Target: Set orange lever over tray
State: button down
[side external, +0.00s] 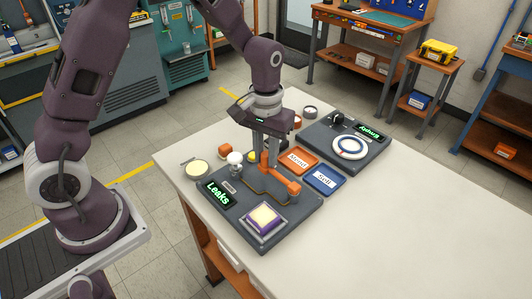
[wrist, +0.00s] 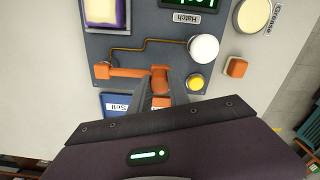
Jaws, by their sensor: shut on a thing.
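The orange lever (side external: 282,182) is on the dark panel with the green "Leaks" display (side external: 217,193). In the wrist view the lever (wrist: 122,72) lies roughly level, with an orange block at its left end and a rounded grip at its right end. My gripper (side external: 267,168) points down over the panel. In the wrist view its fingers (wrist: 161,84) are shut on the rounded grip. An orange "Mend" tray (side external: 298,160) and a blue "Sell" tray (side external: 324,180) lie beside the panel. The blue tray also shows in the wrist view (wrist: 115,98); the fingers partly hide the orange one.
The panel carries a purple-framed yellow pad (side external: 264,219) and a white knob (wrist: 203,48), with a yellow button (wrist: 195,83) nearby. A small orange cube (side external: 225,150) sits near the table edge. A second dark panel (side external: 368,158) stands behind the trays. The table's right side is clear.

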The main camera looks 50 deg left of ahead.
jog(key=shift+s, duration=0.1)
jog(key=shift+s+n, duration=0.7)
jog(key=shift+n, duration=0.3)
jog(key=s+n, duration=0.2)
jog(key=shift+d+n, duration=0.3)
jog(key=shift+d, duration=0.1)
jog(key=shift+s+d+n, duration=0.35)
jog(key=shift+s+n, duration=0.4)
jog(key=shift+n, duration=0.25)
jog(key=s+n, duration=0.1)
jog(key=d+n, duration=0.1)
jog(key=shift+s+d+n, duration=0.25)
jog(key=shift+s+n, duration=0.05)
jog(key=shift+s, duration=0.05)
jog(key=s+d+n, duration=0.1)
jog(key=n, duration=0.1)
jog(key=s+d+n, duration=0.1)
jog(key=d+n, duration=0.1)
jog(key=shift+n, duration=0.3)
jog(key=d+n, duration=0.2)
jog(key=shift+s+d+n, duration=0.1)
jog(key=shift+s+n, duration=0.1)
jog(key=shift+n, duration=0.1)
jog(key=shift+d+n, duration=0.6)
jog(key=shift+n, duration=0.2)
